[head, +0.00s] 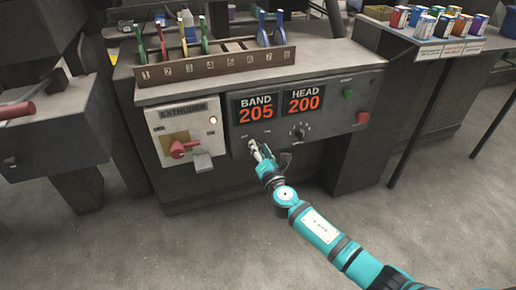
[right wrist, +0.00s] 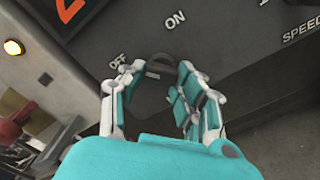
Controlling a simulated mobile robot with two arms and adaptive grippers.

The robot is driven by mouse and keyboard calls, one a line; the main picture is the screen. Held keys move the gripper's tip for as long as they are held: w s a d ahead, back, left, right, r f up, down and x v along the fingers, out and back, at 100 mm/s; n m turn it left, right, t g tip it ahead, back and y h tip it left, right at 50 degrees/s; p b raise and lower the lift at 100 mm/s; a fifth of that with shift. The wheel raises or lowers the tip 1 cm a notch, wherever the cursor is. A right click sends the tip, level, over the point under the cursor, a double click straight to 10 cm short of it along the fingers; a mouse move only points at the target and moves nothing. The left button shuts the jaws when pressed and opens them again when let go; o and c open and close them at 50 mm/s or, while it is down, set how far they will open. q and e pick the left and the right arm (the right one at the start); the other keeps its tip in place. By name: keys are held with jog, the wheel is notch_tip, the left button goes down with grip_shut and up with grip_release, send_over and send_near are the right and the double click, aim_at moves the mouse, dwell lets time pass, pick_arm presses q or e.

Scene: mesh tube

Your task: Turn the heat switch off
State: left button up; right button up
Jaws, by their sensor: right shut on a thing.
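The heat switch is a dark knob (right wrist: 160,66) on the grey control panel, with OFF printed to its left and ON above it in the right wrist view. My right gripper (right wrist: 152,84) is shut on this knob, one finger on each side. Which label the knob points to cannot be told. In the head view my right gripper (head: 258,150) is at the panel below the BAND 205 display (head: 256,107), and it hides the knob there. My left gripper is not in view.
The HEAD 200 display (head: 303,101), a speed dial (head: 298,132), a green button (head: 348,93) and a red button (head: 362,118) are right of the gripper. The extruder box (head: 187,136) with a red lever (head: 182,148) is close on the left. A numbered tool rack (head: 215,65) stands above.

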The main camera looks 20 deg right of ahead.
jog(key=shift+f+n, duration=0.15)
jog(key=shift+n, duration=0.55)
jog(key=o, duration=1.1)
jog(key=shift+o, duration=0.2)
jog(key=s, duration=1.2)
jog(key=shift+d, duration=0.2)
